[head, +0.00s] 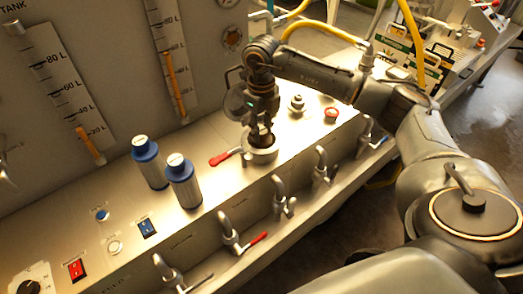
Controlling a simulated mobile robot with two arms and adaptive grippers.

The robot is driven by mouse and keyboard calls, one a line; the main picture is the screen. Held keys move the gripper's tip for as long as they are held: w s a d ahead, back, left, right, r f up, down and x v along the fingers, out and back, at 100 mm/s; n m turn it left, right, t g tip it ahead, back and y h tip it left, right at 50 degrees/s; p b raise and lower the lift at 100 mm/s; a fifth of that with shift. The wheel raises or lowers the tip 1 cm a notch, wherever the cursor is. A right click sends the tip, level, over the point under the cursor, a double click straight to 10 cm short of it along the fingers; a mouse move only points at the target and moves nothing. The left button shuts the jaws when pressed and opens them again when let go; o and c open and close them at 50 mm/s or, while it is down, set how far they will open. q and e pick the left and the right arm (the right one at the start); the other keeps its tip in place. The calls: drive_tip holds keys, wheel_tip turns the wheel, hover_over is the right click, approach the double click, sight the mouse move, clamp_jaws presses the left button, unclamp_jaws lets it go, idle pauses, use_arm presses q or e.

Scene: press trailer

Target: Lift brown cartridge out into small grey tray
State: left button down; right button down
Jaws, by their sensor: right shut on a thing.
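My right gripper (262,134) points down over a round metal housing (262,157) set in the steel bench top. Its fingers are shut on the brown cartridge, of which little shows; the fingers and the housing rim hide most of it. I cannot tell how deep the cartridge sits in the housing. A red-handled lever (221,159) sticks out at the housing's left side. I cannot make out a small grey tray in this view. My left gripper is not in view.
Two grey canisters with blue caps (148,164) (183,184) stand left of the housing. A metal fitting (297,104) and a red button (331,115) are to its right. Several taps (283,199) line the bench front. The gauge wall (120,60) rises behind.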

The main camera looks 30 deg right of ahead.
drive_tip(key=shift+w+r, duration=0.1)
drive_tip(key=shift+r, duration=0.4)
wheel_tip(320, 180, up, 17)
drive_tip(key=shift+b, duration=0.45)
idle(0.3)
idle(0.4)
